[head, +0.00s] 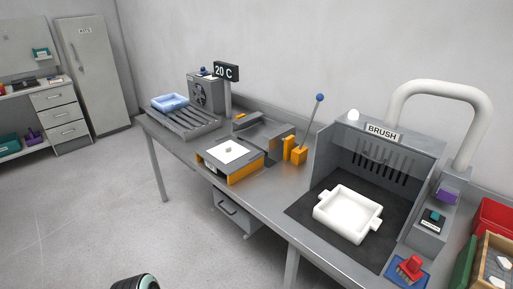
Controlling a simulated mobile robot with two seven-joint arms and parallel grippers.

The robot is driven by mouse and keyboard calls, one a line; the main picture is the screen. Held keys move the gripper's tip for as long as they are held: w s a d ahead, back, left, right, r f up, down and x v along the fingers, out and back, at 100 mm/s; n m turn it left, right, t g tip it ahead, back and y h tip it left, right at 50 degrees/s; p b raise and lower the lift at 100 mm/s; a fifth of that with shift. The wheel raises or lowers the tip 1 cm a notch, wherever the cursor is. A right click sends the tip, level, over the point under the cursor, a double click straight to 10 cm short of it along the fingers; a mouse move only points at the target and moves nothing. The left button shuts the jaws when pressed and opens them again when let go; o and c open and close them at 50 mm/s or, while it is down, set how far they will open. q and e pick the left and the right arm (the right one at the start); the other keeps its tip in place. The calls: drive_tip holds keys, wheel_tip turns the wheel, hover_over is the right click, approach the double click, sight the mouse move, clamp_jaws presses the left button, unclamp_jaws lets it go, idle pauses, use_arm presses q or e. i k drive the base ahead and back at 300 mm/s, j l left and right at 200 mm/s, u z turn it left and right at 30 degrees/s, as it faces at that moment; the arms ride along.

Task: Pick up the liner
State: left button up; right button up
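Nothing in view is labelled as the liner, and I cannot tell for sure which thing it is. A flat white square piece (228,151) with a small pale lump on it lies on a grey and orange unit on the bench. A white rectangular tray (347,215) with a tab handle at each end sits on the dark floor of the BRUSH booth. A light blue tray (169,103) rests on the slatted rack at the bench's far left end. Neither of my grippers is in view; only a dark rounded part, likely of my arm, shows at the bottom edge.
The BRUSH booth (383,133) has raised walls and a thick white hose. A blue-knobbed lever (312,123) stands left of it. A fan unit (206,95) and a "20 C" display (226,71) stand farther left. A red-topped brush (411,266) and bins are at right. The left floor is clear.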

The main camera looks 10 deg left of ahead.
sight(226, 152)
drive_tip(key=i+j+z, duration=0.15)
drive_tip(key=j, duration=0.15)
drive_tip(key=i+j+z, duration=0.15)
drive_tip(key=j, duration=0.2)
drive_tip(key=j+z, duration=0.15)
drive_tip(key=j, duration=0.2)
drive_tip(key=i+j, duration=0.15)
drive_tip(key=j, duration=0.35)
drive_tip(key=i+j+z, duration=0.15)
drive_tip(key=j, duration=0.9)
drive_tip(key=i+j+z, duration=0.1)
drive_tip(key=j, duration=0.45)
drive_tip(key=i, duration=0.1)
